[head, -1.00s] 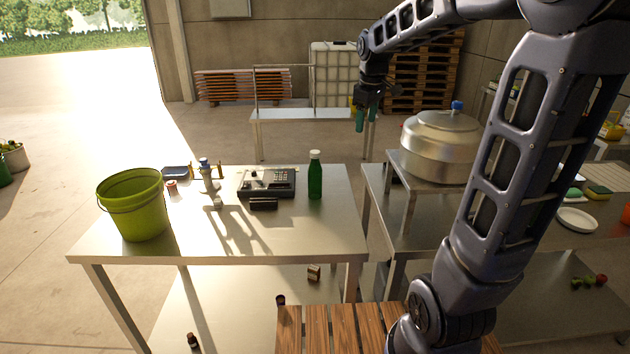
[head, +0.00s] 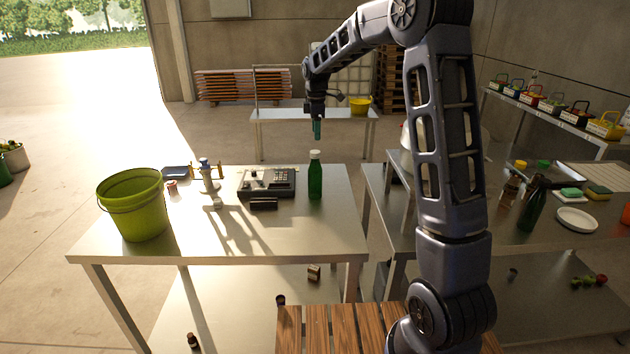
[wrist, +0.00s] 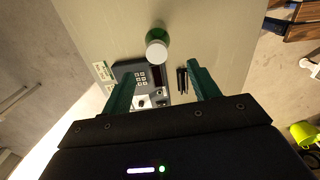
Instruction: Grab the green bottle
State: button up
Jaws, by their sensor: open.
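A green bottle (head: 315,176) with a white cap stands upright on the steel table, near its right side. In the wrist view the bottle (wrist: 157,44) is seen from above, its cap beyond and between the fingertips. My gripper (head: 317,129) points down above the bottle in the head view, apart from it. Its green fingers (wrist: 157,75) are spread and empty in the wrist view. A second dark green bottle (head: 532,208) stands on the right-hand counter, behind my arm.
A green bucket (head: 133,206) stands at the table's left end. The tabletop (head: 310,235) in front of the bottle is clear.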

aim_at(315, 152)
notch_tip(315, 152, down, 5)
jog(key=shift+f, duration=0.1)
jog(key=shift+w+a+f, duration=0.15)
jog(key=shift+f, duration=1.15)
jog(key=shift+w+a+f, duration=0.1)
jog(key=shift+w+f, duration=0.05)
jog(key=shift+f, duration=1.1)
grip_shut()
